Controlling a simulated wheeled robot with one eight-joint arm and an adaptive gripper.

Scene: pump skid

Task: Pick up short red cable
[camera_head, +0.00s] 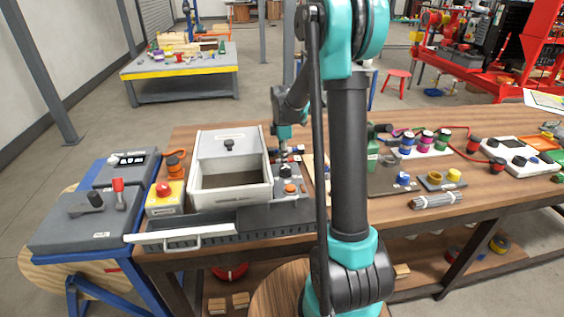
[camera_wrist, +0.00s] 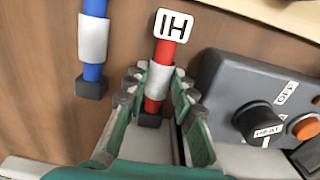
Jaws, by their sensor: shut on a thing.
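The short red cable (camera_wrist: 157,100) shows in the wrist view, with a silver sleeve, a dark end and a white tag (camera_wrist: 173,25) with upside-down lettering. My gripper (camera_wrist: 161,82) has its green-and-black fingers on both sides of the sleeve and is shut on the cable. The wooden tabletop lies close below; I cannot tell whether the cable touches it. In the head view my gripper (camera_head: 284,150) is small, behind the control box, and the red cable cannot be made out clearly there.
A blue cable (camera_wrist: 93,45) lies left of the red one. A dark control box (camera_wrist: 265,100) with a HEAT knob stands close on the right. In the head view a white open bin (camera_head: 230,160) stands left of my gripper.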

